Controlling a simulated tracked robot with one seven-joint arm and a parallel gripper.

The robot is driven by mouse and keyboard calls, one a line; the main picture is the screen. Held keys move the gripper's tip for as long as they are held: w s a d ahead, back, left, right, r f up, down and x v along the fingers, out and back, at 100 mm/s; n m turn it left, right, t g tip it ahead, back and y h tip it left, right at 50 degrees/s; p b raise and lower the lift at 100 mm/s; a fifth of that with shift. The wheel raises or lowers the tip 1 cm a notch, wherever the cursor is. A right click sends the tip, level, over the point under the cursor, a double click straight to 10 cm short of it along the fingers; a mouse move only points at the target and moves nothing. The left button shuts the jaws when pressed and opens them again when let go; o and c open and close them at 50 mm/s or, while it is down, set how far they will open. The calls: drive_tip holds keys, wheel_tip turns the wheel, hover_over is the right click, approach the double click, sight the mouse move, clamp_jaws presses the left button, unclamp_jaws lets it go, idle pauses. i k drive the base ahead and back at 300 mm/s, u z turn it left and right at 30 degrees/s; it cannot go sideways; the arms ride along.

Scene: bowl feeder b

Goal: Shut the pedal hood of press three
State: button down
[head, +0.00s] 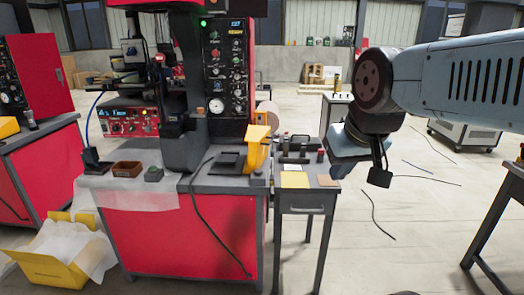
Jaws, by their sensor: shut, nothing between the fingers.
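The red press (190,230) stands left of centre with a dark grey top; I see no readable number marking it as press three. A yellow hood-like part (257,152) stands upright at the right of its top, beside a flat black pedal-like plate (229,161). It looks raised, and the plate is uncovered. I cannot tell for sure that this is the pedal hood. My gripper (343,165) is in the air to the right, apart from the yellow part, above and right of the small side table. It is shut and empty; its fingertips are hardly visible.
The side table (306,209) right of the press holds dark tools, a yellow pad and a brown block. A black cable (205,215) hangs down the press front. A yellow box (48,272) with white wrapping lies on the floor. The floor at right has loose cables.

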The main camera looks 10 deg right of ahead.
sight(258, 136)
drive_tip(key=i, duration=0.95)
drive_tip(key=u, duration=0.05)
